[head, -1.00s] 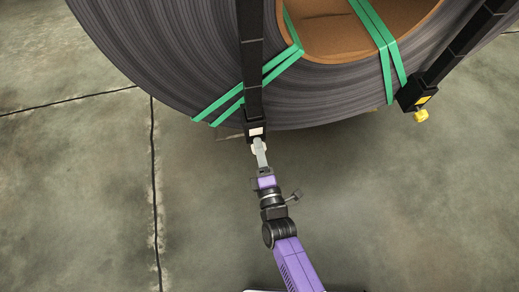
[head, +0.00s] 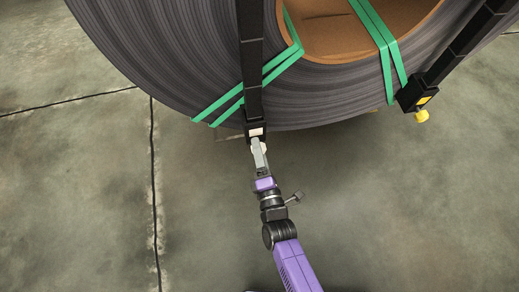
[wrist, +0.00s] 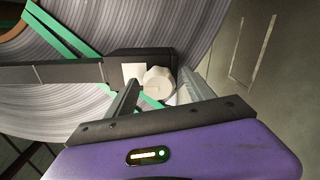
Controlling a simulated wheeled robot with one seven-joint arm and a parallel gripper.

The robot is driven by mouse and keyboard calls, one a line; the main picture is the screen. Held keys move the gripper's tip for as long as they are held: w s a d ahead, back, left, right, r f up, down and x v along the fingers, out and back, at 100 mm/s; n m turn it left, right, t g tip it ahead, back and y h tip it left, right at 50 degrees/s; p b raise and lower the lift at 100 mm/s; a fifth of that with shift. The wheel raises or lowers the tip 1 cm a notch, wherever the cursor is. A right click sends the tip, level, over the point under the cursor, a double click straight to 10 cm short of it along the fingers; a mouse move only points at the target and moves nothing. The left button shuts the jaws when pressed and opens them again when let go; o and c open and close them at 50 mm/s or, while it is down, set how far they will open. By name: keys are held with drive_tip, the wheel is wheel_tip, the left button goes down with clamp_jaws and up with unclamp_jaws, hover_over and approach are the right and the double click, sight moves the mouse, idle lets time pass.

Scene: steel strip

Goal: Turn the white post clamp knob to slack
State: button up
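The white post clamp knob (wrist: 158,85) sits beside a pale square plate (wrist: 133,82) on the black clamp block (wrist: 165,58) of the left post. My gripper (wrist: 160,80) is open, with one grey finger on each side of the knob. Narrow gaps seem to show between fingers and knob; contact is hard to judge. In the head view my gripper (head: 258,146) reaches up to the knob, which is mostly hidden behind the fingers. The clamp block (head: 256,130) is at the lower end of the black post (head: 250,60).
A large grey steel strip coil (head: 160,50) with green bands (head: 280,66) stands behind the posts. A second post on the right has a yellow knob (head: 421,116). The concrete floor (head: 400,210) around my arm is clear.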

drive_tip(key=shift+r, duration=0.1)
drive_tip(key=p+v, duration=0.2)
drive_tip(key=v, duration=0.5)
drive_tip(key=shift+s+p, duration=0.4)
drive_tip(key=shift+d, duration=0.15)
